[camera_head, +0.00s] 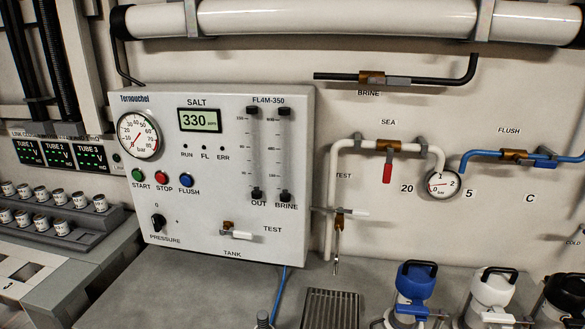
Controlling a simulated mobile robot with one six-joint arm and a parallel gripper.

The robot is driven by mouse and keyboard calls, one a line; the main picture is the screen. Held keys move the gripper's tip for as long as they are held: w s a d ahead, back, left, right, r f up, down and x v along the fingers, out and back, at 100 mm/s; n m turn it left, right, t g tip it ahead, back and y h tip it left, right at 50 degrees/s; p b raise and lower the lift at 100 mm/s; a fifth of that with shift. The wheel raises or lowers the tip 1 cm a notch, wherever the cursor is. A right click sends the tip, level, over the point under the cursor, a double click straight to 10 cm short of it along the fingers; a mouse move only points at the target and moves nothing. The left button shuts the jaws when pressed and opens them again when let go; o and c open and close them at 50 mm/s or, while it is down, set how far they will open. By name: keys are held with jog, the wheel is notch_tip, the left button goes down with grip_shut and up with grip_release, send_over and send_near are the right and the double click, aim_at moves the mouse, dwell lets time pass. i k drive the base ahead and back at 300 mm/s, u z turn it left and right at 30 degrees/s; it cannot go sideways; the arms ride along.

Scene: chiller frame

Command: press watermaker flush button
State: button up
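The blue FLUSH button (186,180) is on the white watermaker control panel (262,218), at the right end of a row of three buttons. Left of it are the red STOP button (161,178) and the green START button (138,175). Nothing covers the FLUSH button. The panel's SALT display (199,120) reads 330. My gripper is not in view.
A black PRESSURE knob (158,222) and a white-handled TANK/TEST valve (236,234) are low on the panel. Filter housings with blue, white and black tops (415,283) stand at the front right. A slotted grate (330,308) lies on the grey counter (205,292).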

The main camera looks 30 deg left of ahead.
aim_at(185, 180)
jog(key=u, duration=1.85)
